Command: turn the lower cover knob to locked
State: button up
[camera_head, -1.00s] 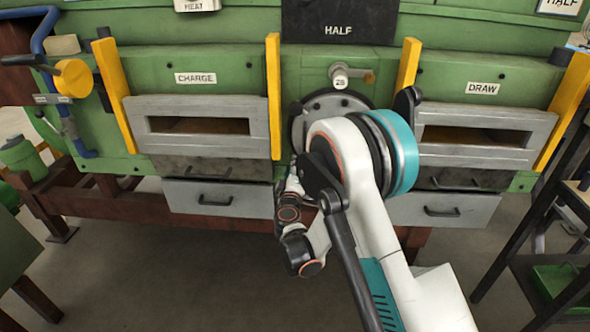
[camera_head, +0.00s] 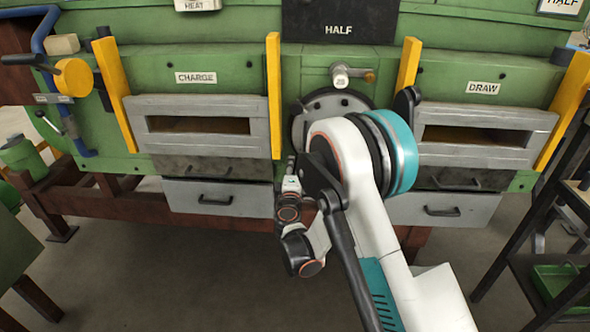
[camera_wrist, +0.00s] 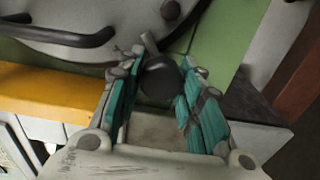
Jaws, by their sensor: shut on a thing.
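The lower cover knob (camera_wrist: 162,84) is a dark rounded knob in the wrist view, with a short grey bar at its upper edge. It sits between the teal-padded fingers of my gripper (camera_wrist: 158,76), which is shut on it. The round grey cover (camera_head: 301,127) is in the middle of the green furnace front. Its edge and black curved handle (camera_wrist: 62,37) show at the upper left of the wrist view. In the head view my arm hides much of the cover, and I cannot make out the lower knob or its locked mark there.
The charge opening (camera_head: 138,123) is left of the cover, and the draw opening (camera_head: 545,121) is right. Grey drawers (camera_head: 190,198) are below. A yellow upright bar (camera_head: 273,95) stands close left of the cover. A dark rack (camera_head: 525,215) stands at the right.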

dwell(0.9)
jog(key=o, duration=1)
jog(key=shift+o, duration=0.2)
jog(key=s, duration=0.7)
jog(key=shift+s, duration=0.2)
jog(key=shift+a, duration=0.1)
